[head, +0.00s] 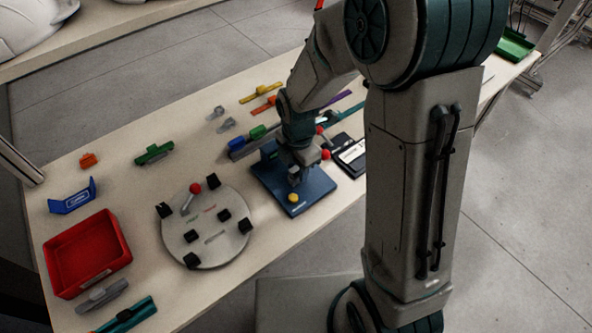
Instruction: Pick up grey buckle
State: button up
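Two small light-grey pieces that look like buckles lie on the table, one farther back (217,112) and one just in front of it (226,125). A larger grey part (102,296) lies at the table's front left, below the red tray; I cannot tell whether it is a buckle. My gripper (294,181) points down over the dark blue fixture (315,193), to the right of and nearer than the two small grey pieces. It is apart from them. Its fingers are small and dark here, and whether they hold anything is unclear.
A round grey plate (220,253) with black blocks and a red-knobbed lever stands left of the fixture. A red tray (62,262), a blue bracket (72,196) and a green part (154,153) lie farther left.

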grip_shut()
